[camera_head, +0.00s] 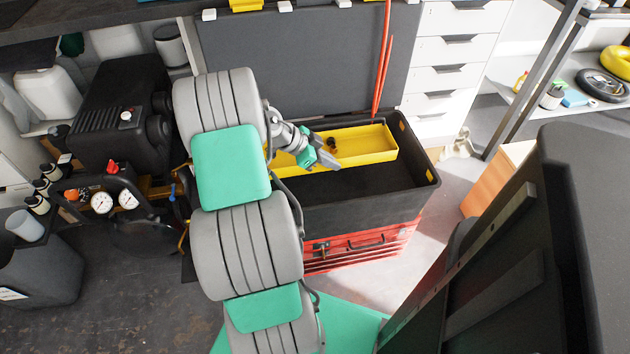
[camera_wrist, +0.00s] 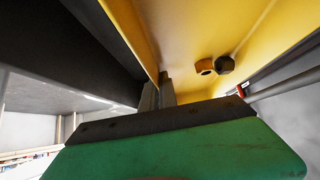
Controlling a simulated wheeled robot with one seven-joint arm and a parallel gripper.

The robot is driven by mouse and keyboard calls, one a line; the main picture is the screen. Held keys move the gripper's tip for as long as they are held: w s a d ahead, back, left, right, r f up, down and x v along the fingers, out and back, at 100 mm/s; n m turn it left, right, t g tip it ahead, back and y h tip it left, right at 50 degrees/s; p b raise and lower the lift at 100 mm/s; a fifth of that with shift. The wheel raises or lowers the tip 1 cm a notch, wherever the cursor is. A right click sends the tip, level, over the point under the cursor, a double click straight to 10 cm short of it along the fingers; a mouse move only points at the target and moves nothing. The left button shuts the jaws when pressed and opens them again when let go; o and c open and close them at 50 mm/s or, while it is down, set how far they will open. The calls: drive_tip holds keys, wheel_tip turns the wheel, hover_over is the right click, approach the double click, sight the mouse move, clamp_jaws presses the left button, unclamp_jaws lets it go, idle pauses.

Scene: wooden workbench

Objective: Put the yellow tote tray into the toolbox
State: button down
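The yellow tote tray (camera_head: 365,143) lies along the back inside of the open toolbox, its top near the rim level. I cannot tell whether it rests on anything. The toolbox has black walls (camera_head: 375,212) and a red lower part with a handle. My gripper (camera_head: 332,162) is at the tray's near long wall. In the wrist view, my fingers (camera_wrist: 158,92) sit close on both sides of the wall of the yellow tray (camera_wrist: 185,35). Two nut-like pieces, one copper (camera_wrist: 204,66) and one dark (camera_wrist: 225,65), lie in the tray. My arm hides the tray's left end.
A grey panel (camera_head: 285,65) stands behind the toolbox, with red rods (camera_head: 383,60) near its right side. White drawers (camera_head: 455,50) stand at the back right. A black compressor with gauges (camera_head: 115,110) is at left. The toolbox's front part is empty.

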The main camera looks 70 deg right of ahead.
wheel_tip(320, 180, down, 11)
drive_tip(key=b, duration=0.2)
drive_tip(key=shift+w+r+b, duration=0.1)
drive_tip(key=shift+r+b, duration=0.05)
drive_tip(key=shift+b, duration=0.2)
drive_tip(key=c, duration=1.7)
unclamp_jaws()
